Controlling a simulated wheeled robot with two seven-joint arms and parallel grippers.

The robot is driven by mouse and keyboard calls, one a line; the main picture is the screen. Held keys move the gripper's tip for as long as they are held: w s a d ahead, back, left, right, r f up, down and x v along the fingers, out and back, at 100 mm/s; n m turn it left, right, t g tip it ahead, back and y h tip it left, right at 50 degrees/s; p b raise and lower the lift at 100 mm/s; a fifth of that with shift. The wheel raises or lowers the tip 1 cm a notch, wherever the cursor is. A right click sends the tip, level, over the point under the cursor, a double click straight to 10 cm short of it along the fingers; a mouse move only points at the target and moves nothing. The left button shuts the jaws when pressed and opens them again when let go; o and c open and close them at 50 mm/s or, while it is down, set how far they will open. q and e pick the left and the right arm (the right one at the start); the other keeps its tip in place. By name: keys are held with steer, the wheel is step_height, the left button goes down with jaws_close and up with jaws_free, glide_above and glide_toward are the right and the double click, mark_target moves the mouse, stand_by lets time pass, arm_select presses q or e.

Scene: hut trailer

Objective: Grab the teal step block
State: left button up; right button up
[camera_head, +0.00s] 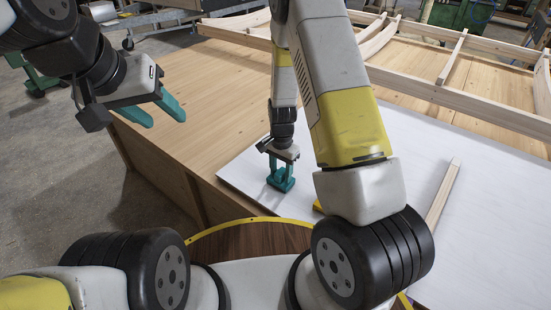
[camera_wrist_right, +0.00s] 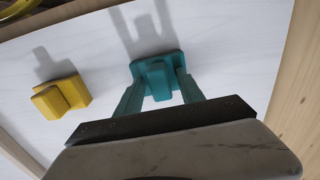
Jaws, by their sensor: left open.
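The teal step block (camera_head: 281,184) stands on the white sheet in the head view, directly under my right gripper (camera_head: 281,165). In the right wrist view the teal step block (camera_wrist_right: 157,70) has a wide base and a narrower raised step. The teal fingers of my right gripper (camera_wrist_right: 160,80) reach down on either side of that step, with narrow gaps seeming to show between. Whether the fingertips touch the base is hard to tell. My left gripper (camera_head: 167,120) is open and empty, raised at the upper left, away from the block.
A yellow step block (camera_wrist_right: 62,97) stands left of the teal one in the right wrist view; in the head view my right arm mostly hides it. The white sheet (camera_head: 245,165) lies on a wooden platform (camera_head: 190,105). A wooden strip (camera_head: 442,195) and a timber frame (camera_head: 450,98) lie right and behind.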

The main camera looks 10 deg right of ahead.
jaws_close()
steer(key=shift+r, duration=0.1)
